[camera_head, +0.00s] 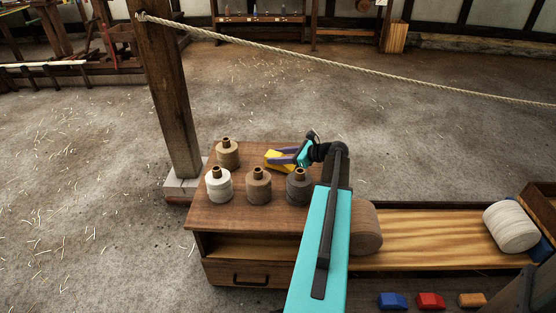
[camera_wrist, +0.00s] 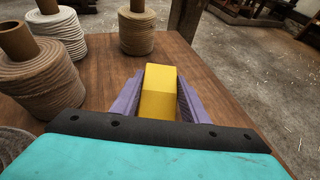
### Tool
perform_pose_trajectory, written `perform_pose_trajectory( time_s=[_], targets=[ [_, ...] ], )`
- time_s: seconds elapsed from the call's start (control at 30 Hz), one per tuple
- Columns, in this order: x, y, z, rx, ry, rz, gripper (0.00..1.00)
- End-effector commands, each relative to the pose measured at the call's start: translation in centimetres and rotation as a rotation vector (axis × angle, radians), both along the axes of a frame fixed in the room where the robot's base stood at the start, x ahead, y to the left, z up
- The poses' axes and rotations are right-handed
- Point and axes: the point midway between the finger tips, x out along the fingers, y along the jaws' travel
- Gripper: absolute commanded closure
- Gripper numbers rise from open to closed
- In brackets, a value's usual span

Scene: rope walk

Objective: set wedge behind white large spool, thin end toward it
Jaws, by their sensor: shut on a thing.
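A yellow wedge (camera_head: 273,154) is between the purple fingers of my gripper (camera_head: 283,158), over the back of the brown table. In the wrist view, the wedge (camera_wrist: 160,95) is gripped from both sides by my gripper (camera_wrist: 160,100). I cannot tell whether the wedge touches the tabletop, nor which end is thin. The white large spool (camera_head: 511,227) lies on its side at the right end of a light wooden board (camera_head: 440,235), well away from my gripper. A brown large spool (camera_head: 367,228) lies at the board's left end, partly hidden by my arm.
Several upright small spools, including a white one (camera_head: 219,185) and a tan one (camera_head: 228,153), stand on the table (camera_head: 222,214) near my gripper. Blue (camera_head: 393,300), red (camera_head: 431,300) and orange (camera_head: 472,300) blocks lie in front of the board. A post (camera_head: 168,90) stands left; a rope (camera_head: 350,67) crosses behind.

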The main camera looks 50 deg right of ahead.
Motion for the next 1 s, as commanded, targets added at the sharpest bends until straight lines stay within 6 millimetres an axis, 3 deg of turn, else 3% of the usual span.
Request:
perform_pose_trajectory(
  time_s=[0.53, 0.57, 0.63, 1.0],
  targets=[
    [0.01, 0.01, -0.90, 0.000, -0.001, 0.000, 0.86],
    [0.00, 0.01, -0.93, -0.001, 0.000, 0.000, 0.55],
    [0.00, 0.01, -0.93, -0.001, 0.000, 0.000, 0.43],
    [-0.02, 0.01, -0.87, 0.000, 0.000, 0.000, 0.41]
  ],
)
